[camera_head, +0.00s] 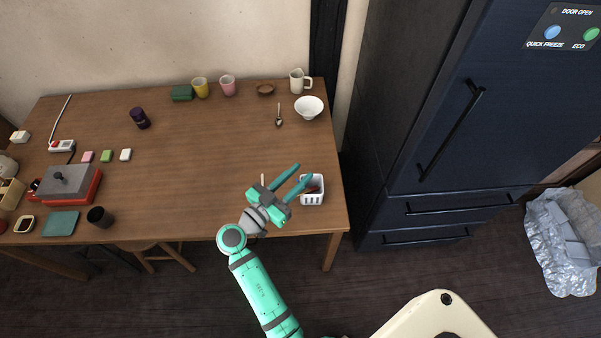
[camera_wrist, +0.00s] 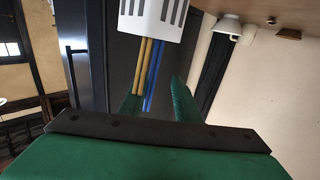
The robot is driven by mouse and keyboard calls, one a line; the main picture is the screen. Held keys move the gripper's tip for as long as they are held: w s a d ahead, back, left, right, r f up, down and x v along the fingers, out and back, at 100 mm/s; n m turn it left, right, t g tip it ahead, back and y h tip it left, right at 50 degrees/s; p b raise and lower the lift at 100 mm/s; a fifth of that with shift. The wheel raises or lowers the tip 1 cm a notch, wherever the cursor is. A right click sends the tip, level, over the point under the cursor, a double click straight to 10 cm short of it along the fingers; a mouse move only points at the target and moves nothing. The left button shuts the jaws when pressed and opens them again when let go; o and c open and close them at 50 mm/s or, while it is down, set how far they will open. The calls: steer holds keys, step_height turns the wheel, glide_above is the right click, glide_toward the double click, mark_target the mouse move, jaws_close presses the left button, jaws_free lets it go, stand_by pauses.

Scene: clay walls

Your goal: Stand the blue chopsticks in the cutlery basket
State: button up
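The white slotted cutlery basket (camera_head: 312,198) stands near the right front corner of the table. It also shows in the wrist view (camera_wrist: 170,14), which is upside down. The blue chopsticks (camera_wrist: 152,78) stand upright out of the basket, beside a yellow pair (camera_wrist: 142,55). In the head view my gripper mostly hides them. My gripper (camera_head: 305,172) is open just left of the basket, its fingers pointing toward it. In the wrist view the fingers are spread (camera_wrist: 158,100), and the free ends of the blue chopsticks show near the left finger. I cannot tell whether they touch.
A white bowl (camera_head: 309,107), spoon (camera_head: 279,119), mug (camera_head: 297,85) and cups stand along the back of the wooden table (camera_head: 200,150). A red cooker (camera_head: 88,190) and dark cup (camera_head: 99,217) are at the left. A dark fridge (camera_head: 440,110) stands right. The table's middle is clear.

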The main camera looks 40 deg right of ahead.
steer(key=v, duration=0.9)
steer(key=shift+s+a, duration=0.15)
steer(key=shift+a, duration=0.1)
stand_by(0.6)
